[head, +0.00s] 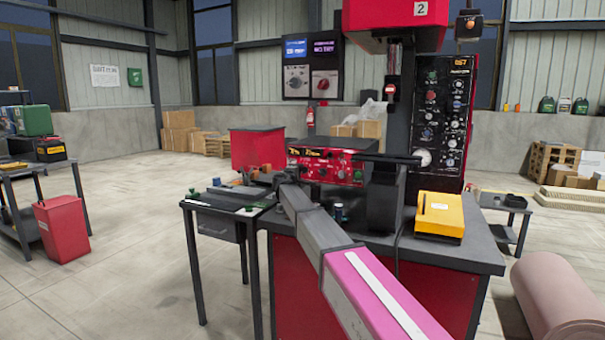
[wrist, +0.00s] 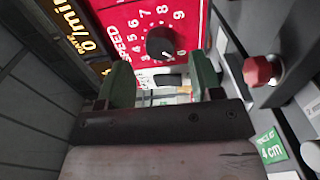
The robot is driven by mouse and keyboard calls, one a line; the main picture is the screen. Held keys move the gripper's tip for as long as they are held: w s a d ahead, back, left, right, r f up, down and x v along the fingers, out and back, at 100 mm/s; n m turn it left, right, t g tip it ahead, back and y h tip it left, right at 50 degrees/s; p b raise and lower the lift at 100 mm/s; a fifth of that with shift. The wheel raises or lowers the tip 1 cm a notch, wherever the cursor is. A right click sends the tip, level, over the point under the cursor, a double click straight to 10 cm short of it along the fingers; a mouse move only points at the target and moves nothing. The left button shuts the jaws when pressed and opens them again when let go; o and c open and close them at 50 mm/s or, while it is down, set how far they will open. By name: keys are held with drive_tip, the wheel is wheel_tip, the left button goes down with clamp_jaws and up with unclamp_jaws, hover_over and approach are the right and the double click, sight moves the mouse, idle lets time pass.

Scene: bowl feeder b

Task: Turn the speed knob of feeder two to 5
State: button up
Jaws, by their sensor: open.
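A black round speed knob (wrist: 160,42) sits on a red panel (wrist: 112,15) marked SPEED in the wrist view, ringed by white numbers. A pale mark shows at the knob's lower edge, toward the 0 side, but it is too small to read surely. My gripper (wrist: 160,64) has its two green fingers apart, with nothing between them. The knob is just beyond the fingertips, roughly centred in the gap, and appears untouched. In the head view, a red control box (head: 335,165) stands on the bench; my arm reaches to its left, and the gripper is not clearly visible.
A red knob (wrist: 258,70) on a grey part lies right of my fingers, near a green 4 cm label (wrist: 271,146). A sign with 2 (head: 421,8) hangs on the red machine. A yellow box (head: 439,215) sits on the bench's right side.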

sight(303, 171)
drive_tip(key=x, duration=0.3)
drive_tip(key=shift+w, duration=0.25)
drive_tip(key=shift+d, duration=0.1)
drive_tip(key=c, duration=0.9)
drive_tip(key=shift+c, duration=0.2)
drive_tip(key=shift+m, duration=0.3)
